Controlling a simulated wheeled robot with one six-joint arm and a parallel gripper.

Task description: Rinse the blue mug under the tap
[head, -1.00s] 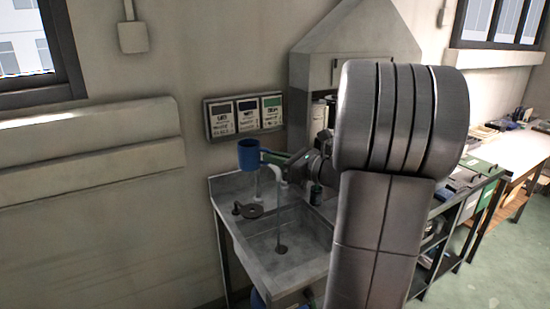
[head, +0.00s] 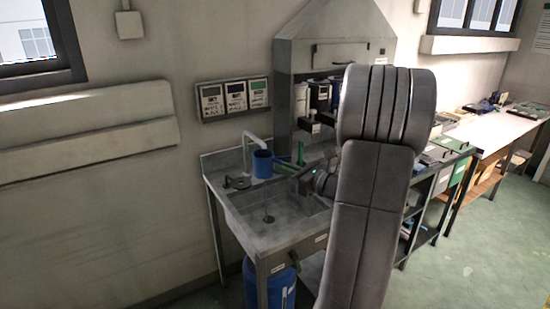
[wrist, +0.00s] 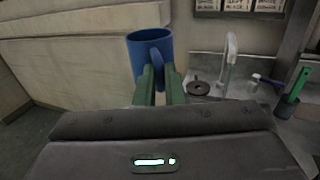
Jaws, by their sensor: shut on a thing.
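The blue mug (head: 263,164) is held upright above the sink, close to the white tap (head: 252,142). My gripper (head: 281,165) has green fingers and is shut on the mug's handle side. In the wrist view the mug (wrist: 150,52) sits at the tips of the green fingers (wrist: 155,80), with its handle between them. The tap (wrist: 229,60) stands to the right of the mug there. The sink (head: 290,222) has a dark drain in its basin. No water stream is visible. The mug's inside is mostly hidden.
A dark round item (head: 238,182) lies on the sink's left ledge. A green-handled brush (wrist: 294,90) stands right of the tap in the wrist view. A blue container (head: 262,288) is under the sink. Several panels (head: 234,97) hang on the wall.

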